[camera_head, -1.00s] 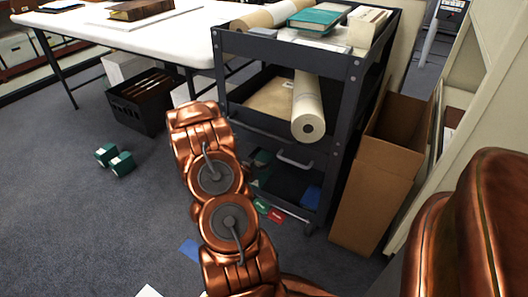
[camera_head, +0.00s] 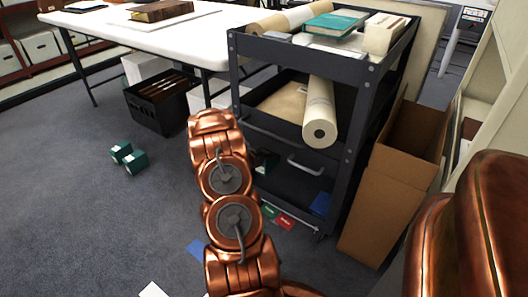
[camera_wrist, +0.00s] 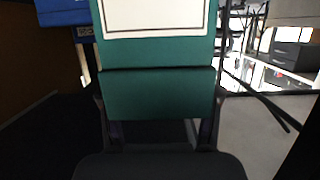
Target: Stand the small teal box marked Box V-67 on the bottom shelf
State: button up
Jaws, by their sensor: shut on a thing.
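In the wrist view a teal box (camera_wrist: 160,92) with a white, dark-bordered label (camera_wrist: 155,16) fills the middle. No writing on the label can be read. My gripper (camera_wrist: 157,125) is shut on this box, a finger at each side of its near end. In the head view my arm hides the gripper; a dark teal patch (camera_head: 265,162) shows just right of the arm, in front of the cart. The dark cart's bottom shelf (camera_head: 290,190) is partly hidden behind the arm. A blue item (camera_head: 320,204) is at its right end.
Two small teal boxes (camera_head: 128,157) lie on the floor at left. Red (camera_head: 285,222) and green (camera_head: 269,210) pieces lie by the cart's foot. A tall open cardboard box (camera_head: 385,205) stands right of the cart. A white table (camera_head: 130,32) is behind.

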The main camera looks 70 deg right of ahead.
jog(key=shift+f+b, duration=1.75)
jog(key=shift+f, duration=0.95)
jog(key=shift+f+b, duration=0.35)
jog(key=shift+f, duration=0.25)
jog(key=shift+f, duration=0.5)
jog(key=o, duration=1.6)
jog(key=shift+w+r, duration=0.1)
jog(key=shift+r, duration=4.85)
